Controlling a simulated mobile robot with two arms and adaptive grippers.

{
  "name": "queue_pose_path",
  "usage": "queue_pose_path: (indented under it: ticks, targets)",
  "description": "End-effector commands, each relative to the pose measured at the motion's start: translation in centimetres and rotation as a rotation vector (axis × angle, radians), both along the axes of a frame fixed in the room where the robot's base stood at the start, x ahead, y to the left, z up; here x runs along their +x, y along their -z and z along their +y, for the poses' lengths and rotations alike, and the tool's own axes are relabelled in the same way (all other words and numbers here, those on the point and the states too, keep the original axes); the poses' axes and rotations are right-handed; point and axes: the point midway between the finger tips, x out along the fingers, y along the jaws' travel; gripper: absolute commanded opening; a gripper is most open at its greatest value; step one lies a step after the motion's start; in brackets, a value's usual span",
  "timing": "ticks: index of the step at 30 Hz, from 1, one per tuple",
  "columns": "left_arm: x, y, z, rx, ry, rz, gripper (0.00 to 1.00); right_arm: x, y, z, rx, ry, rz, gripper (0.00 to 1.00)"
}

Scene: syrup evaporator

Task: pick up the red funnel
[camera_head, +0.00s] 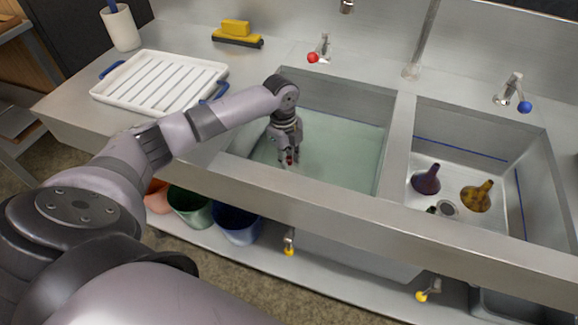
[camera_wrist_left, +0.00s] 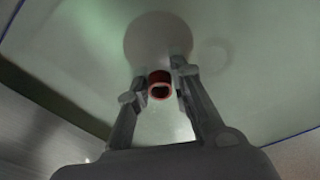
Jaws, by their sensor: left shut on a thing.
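My left gripper (camera_head: 287,161) reaches down into the left basin (camera_head: 345,150), which holds pale green water. It is shut on the red funnel, of which only a small red bit (camera_head: 291,157) shows between the fingers in the head view. In the left wrist view the red funnel (camera_wrist_left: 160,78) shows as a short red tube with a dark opening, between the two fingertips of the left gripper (camera_wrist_left: 161,90). My right gripper is not in view.
The right basin (camera_head: 470,160) holds a purple funnel (camera_head: 426,180) and a brown-yellow funnel (camera_head: 476,196). A white ribbed rack (camera_head: 160,84) stands on the left counter. A red-knobbed tap (camera_head: 318,52) is behind the left basin. A steel divider (camera_head: 398,145) separates the basins.

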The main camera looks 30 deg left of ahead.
Motion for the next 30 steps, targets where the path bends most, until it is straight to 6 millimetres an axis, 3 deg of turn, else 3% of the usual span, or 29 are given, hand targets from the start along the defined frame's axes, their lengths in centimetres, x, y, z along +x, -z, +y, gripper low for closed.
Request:
queue_pose_path:
  ticks: [8, 14, 20, 30]
  targets:
    - [0.0, -0.1, 0.0, 0.0, 0.0, -0.001, 0.0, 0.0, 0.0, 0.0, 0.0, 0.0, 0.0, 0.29]
    - [0.1, -1.3, 0.0, 0.0, 0.0, -0.002, 0.0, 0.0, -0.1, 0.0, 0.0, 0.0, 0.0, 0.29]
    - [0.2, -5.1, 0.0, 0.0, 0.0, -0.006, 0.0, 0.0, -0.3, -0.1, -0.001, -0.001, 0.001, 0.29]
    - [0.2, -14.5, 0.0, -0.001, 0.0, -0.006, 0.0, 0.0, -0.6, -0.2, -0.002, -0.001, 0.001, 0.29]
